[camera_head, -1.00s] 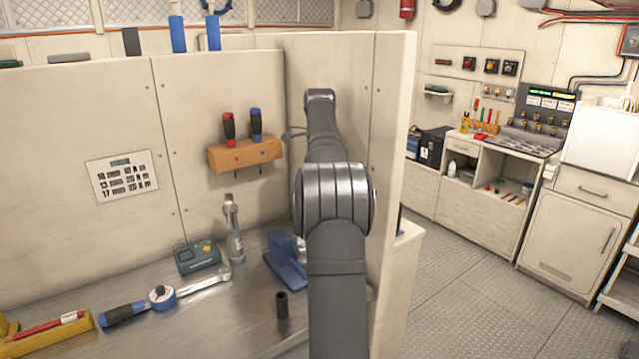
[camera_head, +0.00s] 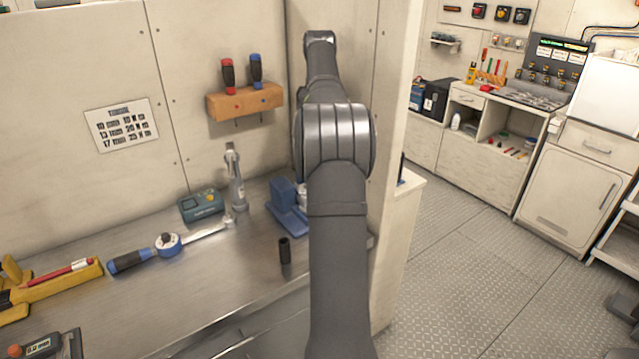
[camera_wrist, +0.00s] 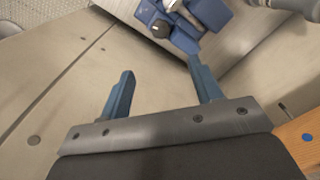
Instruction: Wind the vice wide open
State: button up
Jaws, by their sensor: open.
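The blue vice (camera_head: 286,207) stands on the metal bench in the head view, partly hidden behind my arm. In the wrist view the vice (camera_wrist: 210,14) is at the top, with a dark round knob (camera_wrist: 161,28) and a light metal part beside it. How far its jaws are apart cannot be told. My gripper (camera_wrist: 162,75) is open and empty in the wrist view, its two blue fingers spread and apart from the vice. In the head view my gripper is hidden behind my arm.
A black socket (camera_head: 285,252) stands in front of the vice. A torque wrench (camera_head: 167,243), a green-grey box (camera_head: 201,205) and an upright metal tool (camera_head: 235,180) are to its left. A wooden screwdriver rack (camera_head: 245,101) is on the wall above. A partition edge (camera_head: 397,130) is at right.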

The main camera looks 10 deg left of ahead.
jog(key=shift+n, duration=0.3)
notch_tip(320, 180, down, 17)
jog(key=shift+f, duration=0.2)
jog(key=shift+c, duration=0.5)
jog(key=c, duration=0.9)
jog(key=shift+n, duration=2.4)
jog(key=o, duration=1)
